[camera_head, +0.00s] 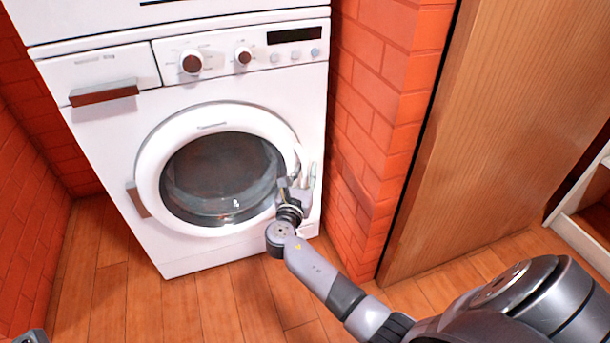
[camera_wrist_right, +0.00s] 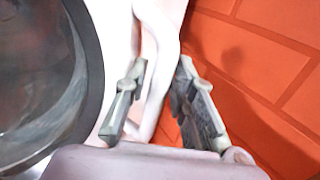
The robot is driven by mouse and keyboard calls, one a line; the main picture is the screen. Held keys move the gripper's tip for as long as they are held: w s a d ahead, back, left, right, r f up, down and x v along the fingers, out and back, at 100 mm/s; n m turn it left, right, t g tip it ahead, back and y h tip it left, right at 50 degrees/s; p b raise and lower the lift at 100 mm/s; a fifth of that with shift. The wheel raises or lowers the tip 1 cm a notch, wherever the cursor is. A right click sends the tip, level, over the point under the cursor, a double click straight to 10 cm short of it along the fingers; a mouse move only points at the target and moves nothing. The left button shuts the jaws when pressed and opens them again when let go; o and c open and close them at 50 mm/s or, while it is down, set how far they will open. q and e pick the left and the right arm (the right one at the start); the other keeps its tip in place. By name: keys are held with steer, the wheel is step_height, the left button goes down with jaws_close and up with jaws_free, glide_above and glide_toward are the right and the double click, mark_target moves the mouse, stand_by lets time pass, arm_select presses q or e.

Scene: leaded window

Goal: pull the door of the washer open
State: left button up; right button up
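The white washer (camera_head: 95,150) stands against the brick wall. Its round door (camera_head: 152,165) has a white ring and dark glass and looks closed. The door's right rim, with a handle-like part (camera_head: 299,160), is partly hidden by my right gripper (camera_head: 300,183). In the right wrist view, the gripper's two fingers (camera_wrist_right: 160,95) are apart, with a white part of the door edge (camera_wrist_right: 152,62) showing between them. I cannot tell whether they touch it. At the bottom left corner only a small grey piece shows, possibly my left gripper (camera_head: 36,336).
A red brick wall corner (camera_head: 365,130) stands close to the right of the washer and my right gripper. A wooden panel (camera_head: 490,120) is farther right. Bare wooden floor (camera_head: 200,305) lies in front of the washer. Another white appliance body sits above the washer.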

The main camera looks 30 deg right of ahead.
steer(key=shift+c, duration=0.4)
jaws_close()
stand_by(0.4)
